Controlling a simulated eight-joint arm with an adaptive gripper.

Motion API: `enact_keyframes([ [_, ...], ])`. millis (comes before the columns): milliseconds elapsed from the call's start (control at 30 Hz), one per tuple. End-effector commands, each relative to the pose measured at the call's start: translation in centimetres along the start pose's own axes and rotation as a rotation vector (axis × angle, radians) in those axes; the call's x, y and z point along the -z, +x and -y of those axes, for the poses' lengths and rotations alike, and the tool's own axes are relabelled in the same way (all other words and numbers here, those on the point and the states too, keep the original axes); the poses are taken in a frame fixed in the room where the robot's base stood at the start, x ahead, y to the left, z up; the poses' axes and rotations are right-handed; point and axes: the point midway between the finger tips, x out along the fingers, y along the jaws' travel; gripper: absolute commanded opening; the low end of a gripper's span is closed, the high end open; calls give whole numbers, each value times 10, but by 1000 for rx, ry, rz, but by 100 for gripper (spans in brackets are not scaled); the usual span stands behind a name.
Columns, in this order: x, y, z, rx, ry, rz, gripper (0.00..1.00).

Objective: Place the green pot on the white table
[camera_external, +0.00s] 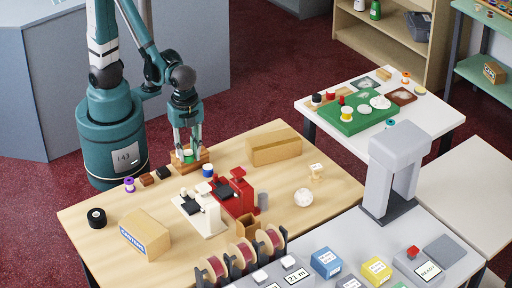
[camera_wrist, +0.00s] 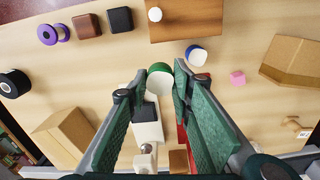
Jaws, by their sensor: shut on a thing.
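The green pot (camera_external: 188,155) is between the fingertips of my gripper (camera_external: 188,147), over the near wooden table by a wooden block. In the wrist view the pot (camera_wrist: 160,74) shows a green top and a pale side, and my gripper (camera_wrist: 156,82) is shut on it. I cannot tell whether the pot is clear of the surface below. The white table (camera_external: 438,110) stands apart at the back right, with a green board and several small items on it.
On the wooden table, a blue pot (camera_external: 207,171) is close to my gripper, with a red press (camera_external: 238,192) and a cardboard box (camera_external: 274,148) to the right. A tall grey machine (camera_external: 395,165) stands before the white table, whose front right is bare.

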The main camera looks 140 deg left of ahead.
Motion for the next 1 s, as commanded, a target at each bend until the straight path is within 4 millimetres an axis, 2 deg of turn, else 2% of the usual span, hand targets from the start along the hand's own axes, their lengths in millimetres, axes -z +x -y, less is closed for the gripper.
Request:
enact_keyframes([
  [267, 4, -2, 4, 0, -1, 0, 11],
  [467, 20, -9, 21, 0, -1, 0, 11],
  [667, 50, -20, 56, 0, -3, 0, 11],
  [1000, 104, -41, 135, 0, -4, 0, 11],
])
